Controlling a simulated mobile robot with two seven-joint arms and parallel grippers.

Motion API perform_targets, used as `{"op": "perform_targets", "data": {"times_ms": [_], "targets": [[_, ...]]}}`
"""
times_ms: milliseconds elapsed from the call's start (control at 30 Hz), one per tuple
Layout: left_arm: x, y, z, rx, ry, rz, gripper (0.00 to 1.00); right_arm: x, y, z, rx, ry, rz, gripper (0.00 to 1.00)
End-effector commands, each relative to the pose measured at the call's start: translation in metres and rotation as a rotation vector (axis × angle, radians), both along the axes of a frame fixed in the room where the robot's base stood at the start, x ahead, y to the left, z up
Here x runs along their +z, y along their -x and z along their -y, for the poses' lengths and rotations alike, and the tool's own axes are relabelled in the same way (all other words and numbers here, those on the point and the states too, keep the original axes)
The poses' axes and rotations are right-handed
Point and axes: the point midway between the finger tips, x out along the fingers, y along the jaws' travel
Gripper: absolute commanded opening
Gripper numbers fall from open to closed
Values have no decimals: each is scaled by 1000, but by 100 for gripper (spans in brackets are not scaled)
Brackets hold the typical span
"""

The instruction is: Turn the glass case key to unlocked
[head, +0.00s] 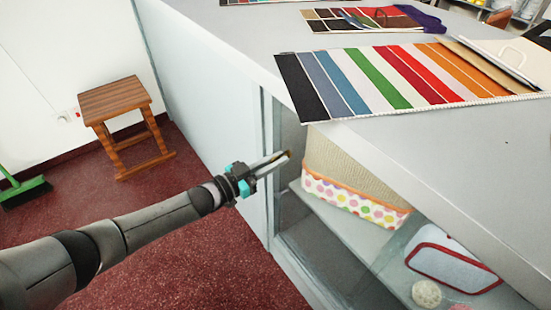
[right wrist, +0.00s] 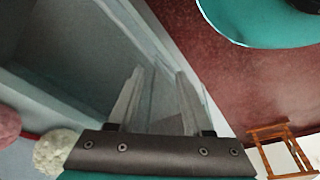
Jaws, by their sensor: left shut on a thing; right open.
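The glass case (head: 318,255) is built in under the grey counter, with a shelf behind its glass. My left gripper (head: 284,158) is at the left upright of the case front, below the counter edge. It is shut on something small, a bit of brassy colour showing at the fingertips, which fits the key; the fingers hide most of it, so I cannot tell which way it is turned. My right gripper (right wrist: 157,98) is open and empty in the right wrist view, its two fingers apart; it does not show in the head view.
The counter (head: 470,160) overhangs the case and carries a striped swatch card (head: 385,80) and more swatches behind. Inside the case are a dotted basket (head: 355,197), a red-rimmed tray (head: 452,268) and a round pale object (head: 426,294). A wooden stool (head: 115,95) stands on open red floor.

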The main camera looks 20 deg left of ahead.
Motion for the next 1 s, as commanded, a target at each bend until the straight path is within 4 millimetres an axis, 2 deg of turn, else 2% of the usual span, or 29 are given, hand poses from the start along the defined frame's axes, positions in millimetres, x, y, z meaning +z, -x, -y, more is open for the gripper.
{"op": "perform_targets", "data": {"times_ms": [700,733,933,1000], "targets": [[0,0,0,0,56,-45,0,-4,2,0,1,0,-5,50],[0,0,0,0,56,-45,16,-4,2,0,1,0,-5,50],[0,0,0,0,55,-44,38,-3,2,0,1,0,-5,50],[0,0,0,0,56,-44,38,-3,2,0,0,0,-5,50]]}}
